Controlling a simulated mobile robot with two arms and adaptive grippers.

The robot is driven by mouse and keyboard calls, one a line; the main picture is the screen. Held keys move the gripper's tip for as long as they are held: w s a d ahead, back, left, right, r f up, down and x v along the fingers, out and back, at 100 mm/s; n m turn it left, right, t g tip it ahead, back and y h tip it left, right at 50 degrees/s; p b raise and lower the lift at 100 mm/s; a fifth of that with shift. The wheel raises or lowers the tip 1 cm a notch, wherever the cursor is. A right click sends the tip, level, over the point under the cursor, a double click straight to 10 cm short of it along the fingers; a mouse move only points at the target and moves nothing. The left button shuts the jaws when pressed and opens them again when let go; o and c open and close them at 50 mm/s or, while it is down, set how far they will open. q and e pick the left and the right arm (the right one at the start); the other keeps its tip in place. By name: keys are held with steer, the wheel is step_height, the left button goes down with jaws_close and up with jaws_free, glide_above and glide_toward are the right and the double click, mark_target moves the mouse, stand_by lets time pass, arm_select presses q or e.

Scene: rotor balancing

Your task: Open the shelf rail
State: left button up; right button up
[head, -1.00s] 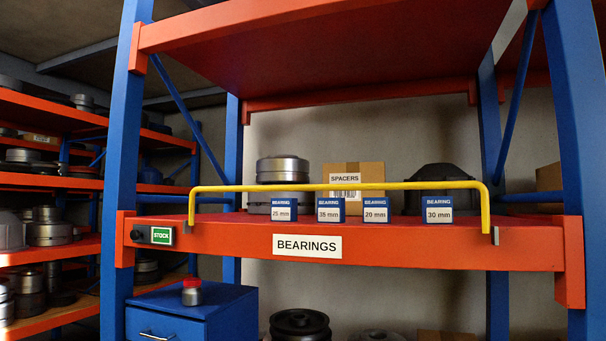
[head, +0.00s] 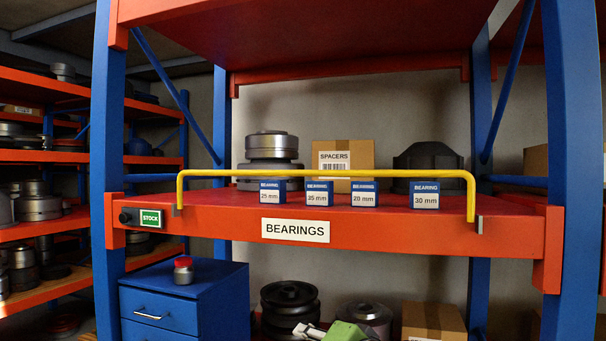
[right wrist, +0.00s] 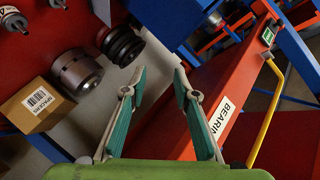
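The yellow shelf rail (head: 325,173) spans the front of the red shelf (head: 395,228) marked BEARINGS, raised in front of several small blue bearing boxes. Its ends come down at the shelf's front face. In the right wrist view the rail (right wrist: 268,115) runs down the right side, apart from my fingers. My right gripper (right wrist: 160,74) is open and empty, with a clear gap between its fingers. In the head view only part of this gripper (head: 322,331) shows at the bottom edge, below the shelf. My left gripper is not in view.
A blue drawer cabinet (head: 185,300) carries a red-capped jar (head: 183,270). Below the shelf are a black pulley (head: 290,300) and a carton (head: 433,320). Blue uprights flank the shelf.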

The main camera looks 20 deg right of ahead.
step_height(320, 180, up, 14)
steer(key=w+d+m+t, duration=0.2)
steer(key=m+t+y, duration=0.1)
steer(key=m+t, duration=0.2)
steer(key=m, duration=0.1)
glide_toward(305, 174)
steer(key=p+x, duration=0.3)
steer(key=x, duration=0.1)
steer(key=p+x, duration=0.4)
steer(key=x, duration=0.1)
steer(key=shift+w+r, duration=0.25)
steer(key=shift+r, duration=0.05)
steer(key=shift+w+a+p, duration=0.15)
steer(key=shift+w+p, duration=0.35)
steer(key=shift+w, duration=0.1)
steer(key=shift+w+f, duration=0.15)
jaws_close()
